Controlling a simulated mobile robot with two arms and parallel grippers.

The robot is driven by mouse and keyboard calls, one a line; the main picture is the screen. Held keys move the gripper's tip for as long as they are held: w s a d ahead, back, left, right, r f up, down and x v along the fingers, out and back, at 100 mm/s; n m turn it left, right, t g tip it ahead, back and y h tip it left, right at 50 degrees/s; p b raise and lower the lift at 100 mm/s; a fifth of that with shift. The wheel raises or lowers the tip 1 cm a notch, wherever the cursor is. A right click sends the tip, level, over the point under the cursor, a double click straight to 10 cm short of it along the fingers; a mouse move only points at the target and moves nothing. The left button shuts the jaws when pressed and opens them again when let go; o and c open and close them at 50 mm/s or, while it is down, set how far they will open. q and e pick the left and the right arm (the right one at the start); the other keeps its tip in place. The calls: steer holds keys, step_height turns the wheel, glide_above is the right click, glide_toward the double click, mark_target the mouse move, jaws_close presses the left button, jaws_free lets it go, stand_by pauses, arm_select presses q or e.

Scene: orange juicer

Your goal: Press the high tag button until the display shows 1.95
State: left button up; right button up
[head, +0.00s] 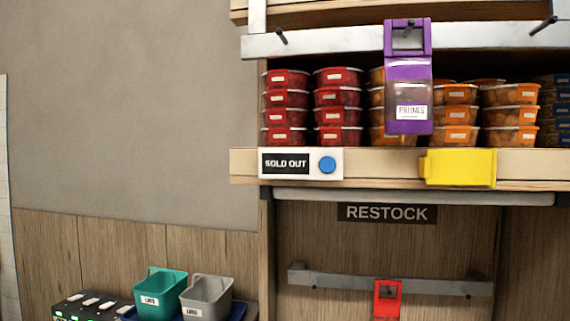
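A white price tag (300,173) is fixed to the front edge of the upper shelf, left of centre in the head view. Its black display (286,163) reads "SOLD OUT" in white letters. A round blue button (327,165) sits on the tag to the right of the display. Neither of my grippers is in view, and nothing touches the button or covers the tag.
Red and orange tubs (338,98) are stacked on the shelf (385,165). A purple "PRUNES" container (409,85) hangs in front, and a yellow block (459,167) juts from the edge. Below are a "RESTOCK" sign (387,213), a rail with a red hanger (388,299), and green (160,294) and grey bins (206,297).

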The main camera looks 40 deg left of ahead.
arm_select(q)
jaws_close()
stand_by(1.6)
